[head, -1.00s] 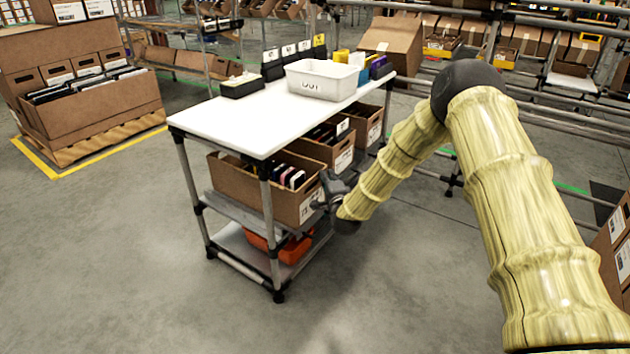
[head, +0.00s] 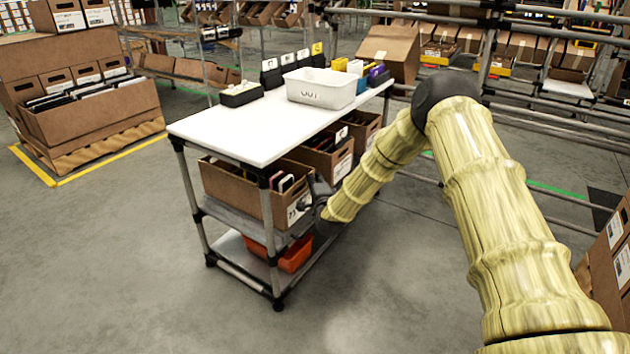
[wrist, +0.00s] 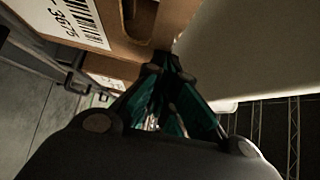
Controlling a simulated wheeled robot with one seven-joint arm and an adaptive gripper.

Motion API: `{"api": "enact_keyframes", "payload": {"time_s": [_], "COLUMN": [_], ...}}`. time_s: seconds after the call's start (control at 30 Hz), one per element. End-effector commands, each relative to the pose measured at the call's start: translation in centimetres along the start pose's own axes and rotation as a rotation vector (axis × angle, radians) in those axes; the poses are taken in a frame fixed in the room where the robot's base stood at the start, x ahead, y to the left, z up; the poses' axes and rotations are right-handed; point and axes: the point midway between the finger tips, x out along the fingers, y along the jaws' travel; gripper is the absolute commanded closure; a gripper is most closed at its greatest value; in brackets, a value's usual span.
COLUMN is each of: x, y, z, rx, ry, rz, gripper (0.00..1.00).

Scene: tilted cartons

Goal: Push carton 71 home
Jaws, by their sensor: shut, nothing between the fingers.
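Carton 71 (head: 235,190) is a brown open box on the shelf under the white-topped cart (head: 215,137). Dark, white and pink items show in its top. Its labelled front end sticks out to the right past the near cart leg. My gripper (head: 309,190) is at that front end, its fingers shut and empty. In the wrist view the fingertips (wrist: 168,62) come up close to brown cardboard with a printed label; whether they touch it I cannot tell. The arm's end and gripper hide part of the carton's right edge.
More cartons (head: 328,160) stand farther along the same shelf. An orange bin (head: 292,257) is on the lower shelf. A white tote (head: 320,88) and dark holders stand on the cart top. The floor in front is clear.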

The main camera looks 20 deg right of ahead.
Motion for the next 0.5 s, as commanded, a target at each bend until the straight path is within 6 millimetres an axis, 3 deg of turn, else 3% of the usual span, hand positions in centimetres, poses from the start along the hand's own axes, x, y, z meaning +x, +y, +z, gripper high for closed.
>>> {"api": "enact_keyframes", "payload": {"time_s": [0.27,0.43,0.5], "x": [-0.5,-2.0,-3.4], "y": [-0.4,-0.3,-0.4], "z": [-0.5,-2.8,-2.7], "rx": [0.002,0.003,0.003], "ry": [-0.006,-0.001,-0.002], "rz": [-0.004,-0.001,0.001], "gripper": [1.00,1.00,1.00]}}
